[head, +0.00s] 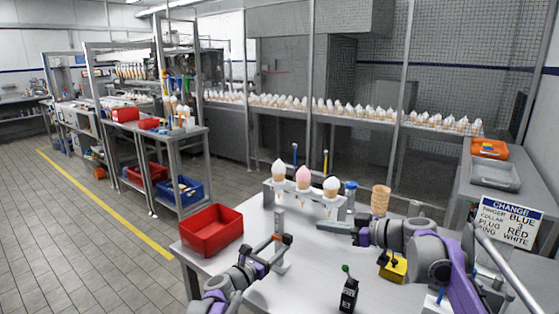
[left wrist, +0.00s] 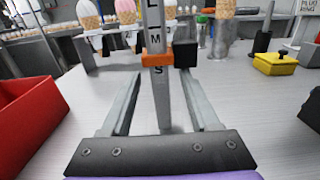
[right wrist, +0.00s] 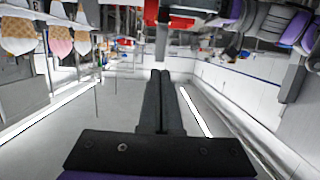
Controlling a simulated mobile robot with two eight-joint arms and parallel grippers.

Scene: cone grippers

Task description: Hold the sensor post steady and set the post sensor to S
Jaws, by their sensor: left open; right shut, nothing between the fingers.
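The sensor post (head: 279,220) stands upright on the white table; it also shows in the left wrist view (left wrist: 162,100) with letters L, M and S down its face. The post sensor, an orange collar (left wrist: 158,61) with a black box (left wrist: 186,54), sits between M and S. My left gripper (left wrist: 160,84) is open, with one finger on each side of the post below the sensor; contact is not clear. My right gripper (head: 332,228) is shut and empty, right of the post. In the upside-down right wrist view, its fingertips (right wrist: 160,73) point towards the post.
A rack with several cones (head: 304,178) stands behind the post. A red bin (head: 212,230) is at the left table edge.

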